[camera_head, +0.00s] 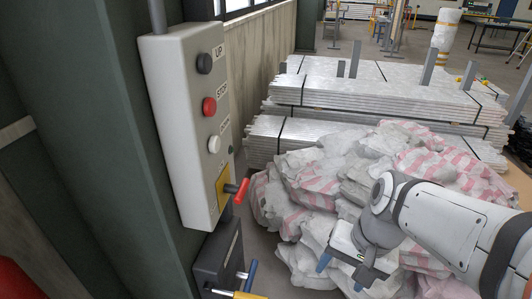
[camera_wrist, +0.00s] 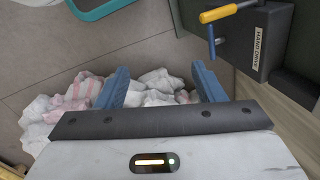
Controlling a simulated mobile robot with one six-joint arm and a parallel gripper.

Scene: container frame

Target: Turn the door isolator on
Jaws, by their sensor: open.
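The door isolator (camera_head: 241,191) is a red handle on a yellow plate. It sits low on the grey-white control box (camera_head: 176,120), on the left in the head view. The handle sticks out to the right and tilts upward. My gripper (camera_head: 341,273) is open and empty, to the right of the isolator and lower in the picture, apart from it. In the wrist view my two blue fingers (camera_wrist: 160,84) stand wide apart with nothing between them. The isolator does not show in the wrist view.
Below the control box is a dark hand drive box (camera_head: 217,258) with a blue lever (camera_head: 251,271) and a yellow handle (camera_head: 240,295). They also show at upper right in the wrist view. Filled bags (camera_head: 300,180) and stacked metal panels (camera_head: 330,102) lie to the right of the control box.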

